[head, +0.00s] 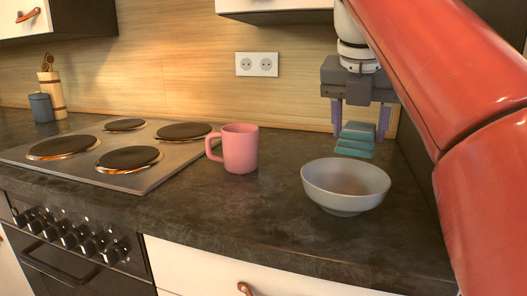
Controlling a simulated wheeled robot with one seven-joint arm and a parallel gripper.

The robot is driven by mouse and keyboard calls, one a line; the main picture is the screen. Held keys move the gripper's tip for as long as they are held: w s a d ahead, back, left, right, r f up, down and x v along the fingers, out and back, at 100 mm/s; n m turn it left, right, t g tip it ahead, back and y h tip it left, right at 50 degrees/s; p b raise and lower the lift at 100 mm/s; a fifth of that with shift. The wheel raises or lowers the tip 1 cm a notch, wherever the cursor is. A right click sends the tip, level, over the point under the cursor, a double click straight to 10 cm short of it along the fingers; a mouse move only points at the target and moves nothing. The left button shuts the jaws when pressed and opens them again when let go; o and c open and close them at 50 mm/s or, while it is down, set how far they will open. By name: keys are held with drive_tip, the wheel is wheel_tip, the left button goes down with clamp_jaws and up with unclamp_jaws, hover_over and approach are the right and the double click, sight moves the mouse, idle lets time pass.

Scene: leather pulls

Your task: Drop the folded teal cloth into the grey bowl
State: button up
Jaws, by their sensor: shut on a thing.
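The folded teal cloth (356,138) is a small layered stack held between the fingers of my gripper (360,125). My gripper points down and is shut on the cloth, near the back right of the counter. The grey bowl (345,201) stands upright on the counter at the right. In the picture the cloth shows just above the bowl's far rim. I cannot tell exactly how far behind or over the bowl it hangs. The part of the bowl's inside that shows looks empty.
A pink mug (240,149) stands left of the bowl. A hob (120,150) with several burners lies further left, with a blue-grey canister (41,108) and a wooden utensil holder (52,95) behind it. The dark counter (215,215) is clear in front of the mug.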

drive_tip(key=shift+f, duration=1.2)
drive_tip(key=o, duration=1)
drive_tip(key=v, duration=0.5)
drive_tip(key=shift+s+a, duration=0.2)
drive_tip(key=shift+s, duration=0.15)
drive_tip(key=s+a, duration=0.1)
drive_tip(key=s, duration=0.2)
drive_tip(key=s+a, duration=0.2)
drive_tip(key=s, duration=0.1)
drive_tip(key=s+a, duration=0.1)
drive_tip(key=s, duration=0.3)
drive_tip(key=shift+s+a+b, duration=0.1)
drive_tip(key=shift+a+b, duration=0.25)
drive_tip(key=shift+a, duration=0.05)
